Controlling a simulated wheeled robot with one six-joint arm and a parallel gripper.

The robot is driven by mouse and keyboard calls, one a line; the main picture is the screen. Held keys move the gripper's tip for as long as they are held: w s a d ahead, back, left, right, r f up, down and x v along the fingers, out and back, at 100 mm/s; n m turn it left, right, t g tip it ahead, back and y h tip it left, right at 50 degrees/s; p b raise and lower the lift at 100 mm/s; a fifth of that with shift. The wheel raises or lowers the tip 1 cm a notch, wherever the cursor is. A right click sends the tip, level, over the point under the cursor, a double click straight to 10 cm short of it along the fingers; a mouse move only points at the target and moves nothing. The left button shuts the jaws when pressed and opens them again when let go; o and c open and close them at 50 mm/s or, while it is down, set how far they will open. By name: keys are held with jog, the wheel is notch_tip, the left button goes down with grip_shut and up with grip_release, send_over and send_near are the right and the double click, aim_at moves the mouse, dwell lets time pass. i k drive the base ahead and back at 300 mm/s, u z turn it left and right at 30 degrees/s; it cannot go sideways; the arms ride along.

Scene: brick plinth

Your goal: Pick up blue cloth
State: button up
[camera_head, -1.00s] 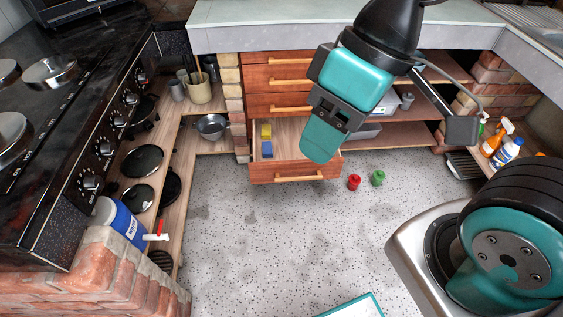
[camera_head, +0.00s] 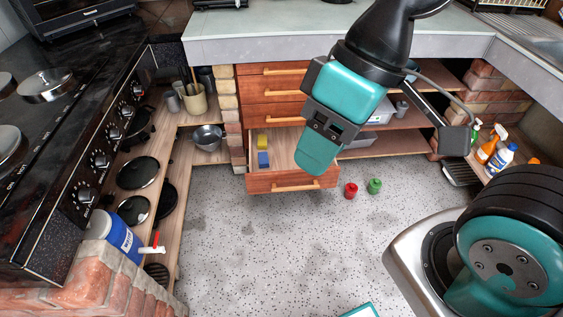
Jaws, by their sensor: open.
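A small blue item (camera_head: 263,159), which looks like the blue cloth, lies in the open bottom drawer (camera_head: 292,183), near its left side. A yellow item (camera_head: 262,142) lies just behind it in the same drawer. My gripper (camera_head: 318,150) hangs above the right part of the drawer, to the right of the blue item and apart from it. It is open, and nothing shows in it. The gripper and arm hide the drawer's right part.
Shelves with pans and a metal bowl (camera_head: 207,137) are at left. Spray bottles (camera_head: 491,144) stand at right. The floor in front is mostly clear.

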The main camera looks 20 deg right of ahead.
aim_at(263, 160)
jog(key=u, duration=0.35)
jog(key=i, duration=1.75)
jog(key=u, duration=0.15)
